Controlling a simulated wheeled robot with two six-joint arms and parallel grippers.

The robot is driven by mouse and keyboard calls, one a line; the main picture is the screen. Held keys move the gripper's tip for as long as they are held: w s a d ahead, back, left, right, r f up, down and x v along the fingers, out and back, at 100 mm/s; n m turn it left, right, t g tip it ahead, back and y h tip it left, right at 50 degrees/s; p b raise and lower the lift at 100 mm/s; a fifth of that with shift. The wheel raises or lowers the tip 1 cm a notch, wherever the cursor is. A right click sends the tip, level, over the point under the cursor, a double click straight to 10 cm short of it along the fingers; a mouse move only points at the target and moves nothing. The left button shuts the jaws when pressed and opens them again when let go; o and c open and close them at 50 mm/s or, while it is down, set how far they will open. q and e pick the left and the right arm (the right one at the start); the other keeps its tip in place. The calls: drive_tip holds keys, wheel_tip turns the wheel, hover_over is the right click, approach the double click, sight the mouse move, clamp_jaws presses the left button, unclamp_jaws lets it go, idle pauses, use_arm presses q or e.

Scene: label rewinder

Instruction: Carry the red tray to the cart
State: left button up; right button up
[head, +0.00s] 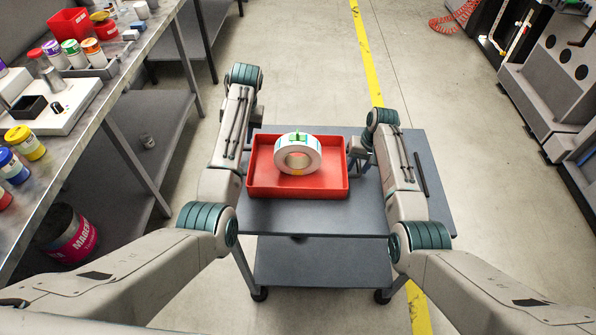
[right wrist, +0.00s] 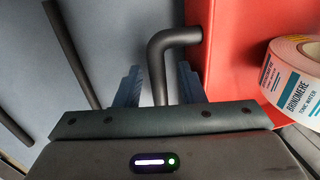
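The red tray (head: 320,192) sits flat on the grey top of the cart (head: 300,216). A white label roll (head: 312,151) with a small green piece on top lies in it; the roll also shows in the right wrist view (right wrist: 296,80). My right gripper (head: 357,154) is at the tray's right side. In the right wrist view its fingers (right wrist: 158,88) stand apart on either side of the tray's dark bent handle (right wrist: 157,60), with gaps visible. My left arm reaches along the tray's left side; its gripper is mostly hidden behind the wrist, and its fingers cannot be made out.
A metal workbench (head: 110,112) with jars, a red bin (head: 70,25) and a small device stands at the left. A dark bar (head: 421,174) runs along the cart's right side. A grey machine (head: 552,80) stands at the right. Open floor lies beyond the cart.

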wheel_tip(320, 180, up, 12)
drive_tip(key=d, duration=0.2)
drive_tip(key=shift+f, duration=0.2)
drive_tip(key=shift+d, duration=0.1)
